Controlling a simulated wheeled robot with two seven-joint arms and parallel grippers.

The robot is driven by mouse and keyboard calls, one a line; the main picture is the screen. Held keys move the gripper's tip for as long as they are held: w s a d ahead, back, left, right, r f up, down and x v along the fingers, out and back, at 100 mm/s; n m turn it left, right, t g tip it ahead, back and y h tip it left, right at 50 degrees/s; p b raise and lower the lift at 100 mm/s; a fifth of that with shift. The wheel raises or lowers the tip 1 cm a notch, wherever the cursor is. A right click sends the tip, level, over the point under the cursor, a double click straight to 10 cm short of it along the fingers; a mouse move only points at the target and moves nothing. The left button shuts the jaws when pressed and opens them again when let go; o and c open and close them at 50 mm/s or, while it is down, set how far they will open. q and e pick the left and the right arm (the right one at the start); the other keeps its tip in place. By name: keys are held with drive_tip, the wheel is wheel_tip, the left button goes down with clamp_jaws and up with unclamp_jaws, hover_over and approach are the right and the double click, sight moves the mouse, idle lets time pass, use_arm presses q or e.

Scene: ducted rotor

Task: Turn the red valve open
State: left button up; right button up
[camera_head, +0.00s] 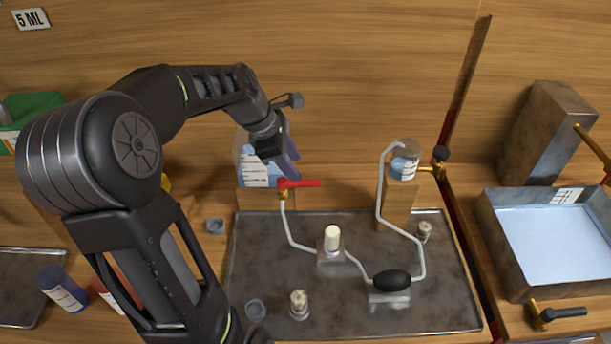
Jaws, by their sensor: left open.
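The red valve (299,184) is a bright red lever on a small brass fitting, at the front of a labelled container with blue liquid (255,172). Its handle points to the right, roughly level. A pale tube runs down from the fitting. My left gripper (284,163) reaches in from the left, just above and behind the lever. Its jaws are open, seen from behind and partly hidden by its own wrist. I cannot tell whether a finger touches the lever. My right gripper is out of view.
A grey metal tray (260,270) holds tube stands and a black bulb (392,280). A small jar (405,160) stands on a wooden block (397,203) at right. A water-filled basin (515,288) is far right.

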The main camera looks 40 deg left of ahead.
sight(306, 180)
use_arm(q)
drive_tip(key=p+x, duration=0.1)
drive_tip(key=x, duration=0.6)
drive_tip(key=shift+f, duration=0.1)
clamp_jaws()
idle(0.3)
idle(1.0)
